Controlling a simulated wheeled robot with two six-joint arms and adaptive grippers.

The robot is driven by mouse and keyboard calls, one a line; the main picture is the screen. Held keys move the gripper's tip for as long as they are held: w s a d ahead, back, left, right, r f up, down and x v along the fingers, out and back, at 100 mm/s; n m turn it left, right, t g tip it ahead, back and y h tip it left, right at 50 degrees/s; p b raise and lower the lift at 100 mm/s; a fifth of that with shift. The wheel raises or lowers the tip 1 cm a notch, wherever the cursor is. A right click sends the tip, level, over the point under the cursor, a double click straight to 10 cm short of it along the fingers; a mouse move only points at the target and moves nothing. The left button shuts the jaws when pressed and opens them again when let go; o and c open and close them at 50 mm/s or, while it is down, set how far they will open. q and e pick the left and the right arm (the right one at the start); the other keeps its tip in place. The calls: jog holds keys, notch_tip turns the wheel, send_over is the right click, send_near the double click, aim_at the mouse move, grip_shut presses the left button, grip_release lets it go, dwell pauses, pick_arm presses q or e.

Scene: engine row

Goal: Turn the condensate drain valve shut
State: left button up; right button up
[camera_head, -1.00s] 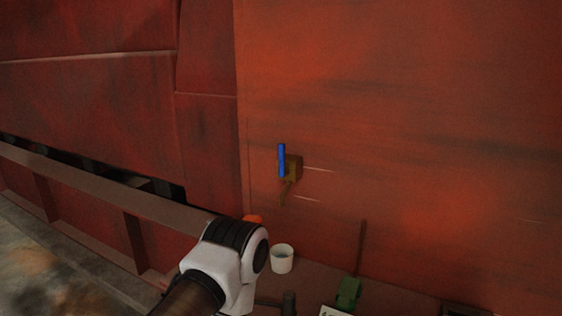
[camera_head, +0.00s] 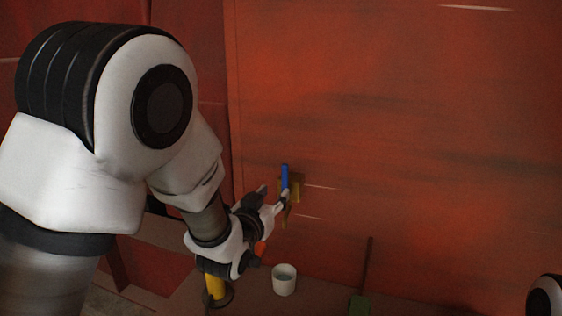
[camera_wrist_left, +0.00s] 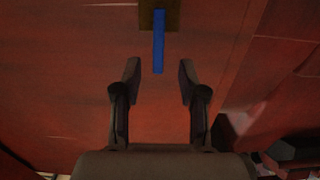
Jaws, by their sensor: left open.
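The drain valve is a brass body (camera_head: 298,187) on the red wall with a blue lever handle (camera_head: 285,176) that points upward in the head view. In the left wrist view the blue handle (camera_wrist_left: 159,42) hangs from the brass body (camera_wrist_left: 160,14) and its free end lies between the open fingertips, slightly beyond them. My left gripper (camera_head: 274,197) is open, close to the handle, and partly overlaps the valve in the head view. I cannot tell whether a finger touches it. My right gripper is not in view.
A white cup (camera_head: 284,280) stands on the ledge below the valve. A yellow object (camera_head: 216,287) is beside it, partly behind my left arm. A green tool with a long handle (camera_head: 361,303) leans at the wall. The wall around the valve is clear.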

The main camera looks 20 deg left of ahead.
aim_at(284, 171)
pick_arm(q)
jog(key=shift+w+d+r+t, duration=0.1)
jog(key=shift+w+r+t, duration=0.2)
jog(key=shift+w+r, duration=0.9)
jog(key=shift+w+d+r+p, duration=0.1)
jog(key=shift+w+r+p, duration=0.4)
jog(key=shift+w+p, duration=0.25)
jog(key=w, duration=0.2)
jog(key=w+f+p, duration=0.1)
jog(key=w, duration=0.2)
jog(key=shift+s+r, duration=0.15)
jog(key=shift+s, duration=0.3)
grip_shut()
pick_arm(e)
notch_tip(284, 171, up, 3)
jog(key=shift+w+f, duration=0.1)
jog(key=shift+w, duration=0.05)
